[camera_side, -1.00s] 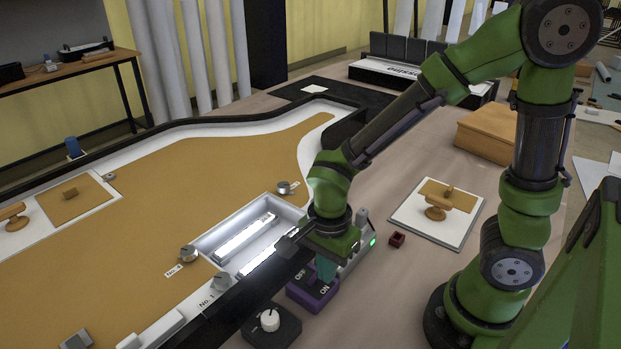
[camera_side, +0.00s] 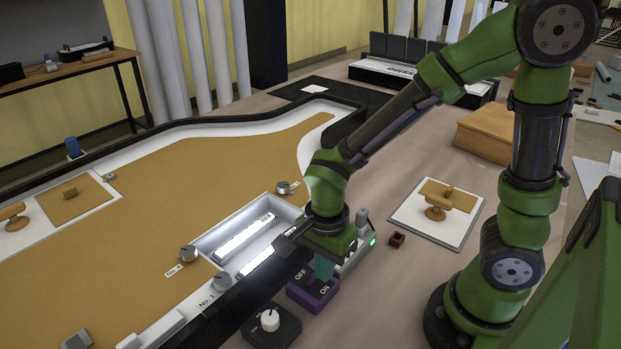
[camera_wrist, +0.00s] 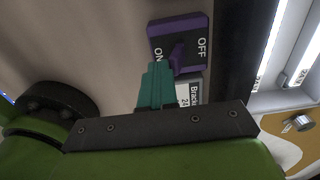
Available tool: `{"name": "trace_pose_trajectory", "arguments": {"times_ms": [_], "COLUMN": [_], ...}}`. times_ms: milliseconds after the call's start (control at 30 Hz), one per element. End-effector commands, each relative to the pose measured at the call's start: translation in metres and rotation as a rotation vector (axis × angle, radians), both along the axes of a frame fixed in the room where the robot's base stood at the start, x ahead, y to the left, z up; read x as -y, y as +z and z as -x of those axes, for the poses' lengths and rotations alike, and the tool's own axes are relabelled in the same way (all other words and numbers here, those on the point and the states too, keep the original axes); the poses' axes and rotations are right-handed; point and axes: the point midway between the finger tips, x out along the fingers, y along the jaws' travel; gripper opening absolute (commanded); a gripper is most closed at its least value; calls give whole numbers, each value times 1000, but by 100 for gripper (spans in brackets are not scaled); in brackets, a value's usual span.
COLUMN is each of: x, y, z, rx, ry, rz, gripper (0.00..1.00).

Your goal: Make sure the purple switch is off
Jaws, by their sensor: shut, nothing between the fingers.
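The purple switch (camera_side: 313,293) sits on the table beside the lightbox's dark edge. Its black top is marked OFF on the left and ON on the right in the side view. In the wrist view the purple switch (camera_wrist: 157,28) shows its purple lever (camera_wrist: 178,56) between the two words; I cannot tell clearly which way it leans. My gripper (camera_side: 323,268) has teal fingers, shut and empty, just over the switch. In the wrist view my gripper's fingertips (camera_wrist: 157,70) are close to the lever on the ON side; whether they touch it is unclear. In the side view my fingers hide the lever.
A black box with a white dial (camera_side: 270,320) stands just in front of the switch. The lightbox tray with lit tubes (camera_side: 243,238) lies to the left. A small dark red box (camera_side: 397,239) and a white board with a wooden piece (camera_side: 408,212) lie to the right.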

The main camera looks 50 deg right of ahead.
Motion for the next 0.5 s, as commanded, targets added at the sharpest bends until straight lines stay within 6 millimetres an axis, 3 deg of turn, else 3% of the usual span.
{"name": "trace_pose_trajectory", "arguments": {"times_ms": [300, 500], "x": [0, 0], "y": [0, 0], "z": [-17, -14], "rx": [1, 2], "ry": [-1, 0], "rz": [0, 0], "gripper": [0, 0]}}
